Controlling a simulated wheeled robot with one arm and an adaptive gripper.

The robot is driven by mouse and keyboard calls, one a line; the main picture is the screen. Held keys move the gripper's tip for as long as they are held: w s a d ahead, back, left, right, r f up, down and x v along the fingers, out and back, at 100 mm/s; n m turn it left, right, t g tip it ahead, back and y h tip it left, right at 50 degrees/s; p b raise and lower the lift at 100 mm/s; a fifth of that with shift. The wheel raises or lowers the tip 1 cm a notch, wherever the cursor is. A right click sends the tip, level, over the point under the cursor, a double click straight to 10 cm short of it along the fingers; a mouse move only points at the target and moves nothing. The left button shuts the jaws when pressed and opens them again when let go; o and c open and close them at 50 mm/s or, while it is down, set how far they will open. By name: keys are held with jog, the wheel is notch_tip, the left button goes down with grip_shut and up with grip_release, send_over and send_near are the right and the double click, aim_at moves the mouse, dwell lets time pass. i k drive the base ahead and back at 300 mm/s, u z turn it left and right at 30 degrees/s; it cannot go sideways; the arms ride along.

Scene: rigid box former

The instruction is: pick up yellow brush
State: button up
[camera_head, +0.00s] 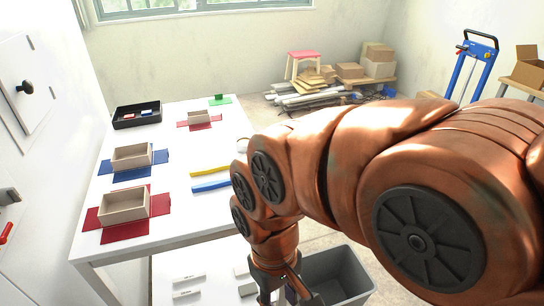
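A long yellow item (210,171), which looks like the yellow brush, lies flat near the right side of the white table. Its right end lies close to my arm, which may hide part of it. A similar blue item (211,185) lies just in front of it. My gripper (284,297) points down at the bottom of the view, off the table's right front side, apart from the yellow item. Its fingertips are cut off by the frame edge, so its opening is unclear.
Wooden boxes (124,207) sit on red and blue sheets along the table's (180,225) left and back. A black tray (137,115) stands at the back left. A grey bin (337,277) stands beside my gripper. White blocks (188,278) lie on a lower surface.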

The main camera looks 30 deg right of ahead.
aim_at(213, 168)
jog(key=k, duration=0.45)
jog(key=u, duration=1.4)
jog(key=i, duration=0.9)
jog(key=z, duration=0.8)
jog(key=i, duration=0.55)
jog(key=z, duration=0.5)
